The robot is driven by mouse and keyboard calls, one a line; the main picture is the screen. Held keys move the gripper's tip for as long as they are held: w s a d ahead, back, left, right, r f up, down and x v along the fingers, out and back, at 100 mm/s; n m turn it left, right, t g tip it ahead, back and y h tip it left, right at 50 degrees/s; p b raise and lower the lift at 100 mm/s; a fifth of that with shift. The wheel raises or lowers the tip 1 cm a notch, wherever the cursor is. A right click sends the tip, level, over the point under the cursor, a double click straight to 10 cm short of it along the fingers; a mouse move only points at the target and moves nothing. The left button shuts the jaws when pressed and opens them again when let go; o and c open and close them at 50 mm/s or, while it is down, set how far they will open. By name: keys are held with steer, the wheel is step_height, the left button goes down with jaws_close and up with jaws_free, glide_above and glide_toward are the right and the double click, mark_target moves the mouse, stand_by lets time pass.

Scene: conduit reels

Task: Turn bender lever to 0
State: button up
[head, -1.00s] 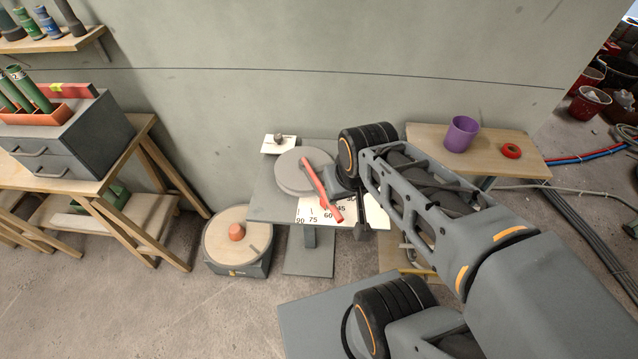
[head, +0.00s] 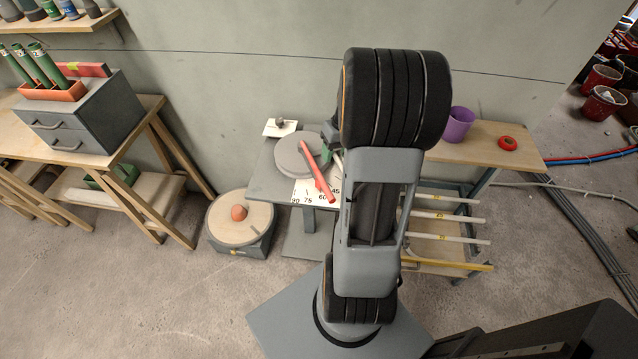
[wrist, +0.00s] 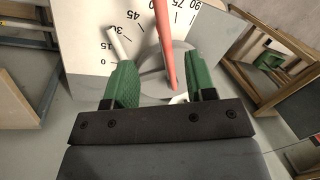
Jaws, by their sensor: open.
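The red bender lever (head: 317,172) lies across the round grey bender head (head: 290,152) in the head view. Its free end points near the 60 mark of the white angle scale (head: 303,191). In the wrist view the lever (wrist: 164,42) runs between my two green fingers, and the scale (wrist: 95,30) shows marks from 0 to 90. My gripper (wrist: 162,82) is open, with a finger on each side of the lever in that picture and gaps beside it. Whether it is level with the lever is unclear. In the head view my arm hides most of the gripper (head: 331,154).
A white rod (wrist: 119,42) shows by my left finger in the wrist view. A side table to the right holds a purple cup (head: 458,124) and red tape (head: 508,143). A round-topped stool (head: 225,222) stands left of the bender table (head: 263,185). A drawer box (head: 85,125) is further left.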

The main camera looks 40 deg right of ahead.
mark_target(326, 185)
steer(key=a+f, duration=0.1)
steer(key=f, duration=0.3)
steer(key=a+f, duration=0.1)
steer(key=f, duration=0.8)
steer(key=shift+w+a, duration=0.35)
steer(key=shift+a, duration=0.05)
